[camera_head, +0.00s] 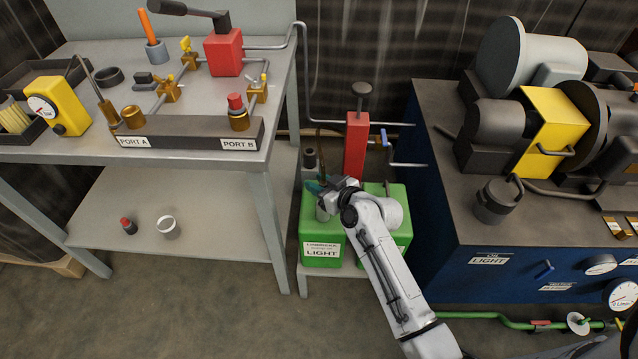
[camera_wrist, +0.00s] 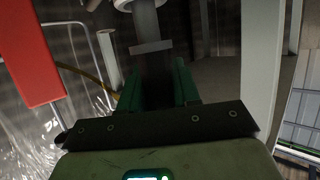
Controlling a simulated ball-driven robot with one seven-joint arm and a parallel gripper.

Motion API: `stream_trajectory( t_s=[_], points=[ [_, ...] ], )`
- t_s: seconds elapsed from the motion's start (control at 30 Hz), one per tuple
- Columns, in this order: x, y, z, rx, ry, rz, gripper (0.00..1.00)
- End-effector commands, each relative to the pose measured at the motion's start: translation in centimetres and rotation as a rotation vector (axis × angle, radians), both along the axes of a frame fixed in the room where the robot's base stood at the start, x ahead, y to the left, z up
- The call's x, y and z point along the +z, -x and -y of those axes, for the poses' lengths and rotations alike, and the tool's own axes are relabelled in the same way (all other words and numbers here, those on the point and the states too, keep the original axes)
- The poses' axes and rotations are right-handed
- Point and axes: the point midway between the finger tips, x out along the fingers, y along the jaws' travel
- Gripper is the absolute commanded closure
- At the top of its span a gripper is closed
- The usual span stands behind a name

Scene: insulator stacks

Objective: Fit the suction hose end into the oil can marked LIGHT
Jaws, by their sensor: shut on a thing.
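The green oil can labelled LIGHT (camera_head: 321,232) stands on a low shelf in the head view. My gripper (camera_head: 318,186) is at its top, and my wrist and gripper hide most of the can's top and any opening there. In the wrist view my green fingers (camera_wrist: 158,88) are shut on a dark grey upright tube with a wider collar, the suction hose end (camera_wrist: 152,50). I cannot tell whether its lower tip is inside the can or above it. A second green can (camera_head: 402,238) stands to the right, mostly behind my arm; its label is hidden.
A red hand pump (camera_head: 356,146) with pipes stands right behind the cans and shows at left in the wrist view (camera_wrist: 35,55). The grey bench (camera_head: 285,130) borders the left, the blue machine cabinet (camera_head: 432,190) the right. A yellowish hose (camera_wrist: 82,73) runs behind.

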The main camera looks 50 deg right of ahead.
Motion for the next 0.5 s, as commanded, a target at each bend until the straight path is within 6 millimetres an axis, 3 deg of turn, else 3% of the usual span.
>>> stream_trajectory(
  t_s=[0.5],
  points=[
    [-1.2, 0.0, 0.0, -0.001, 0.0, 0.001, 1.0]
  ],
)
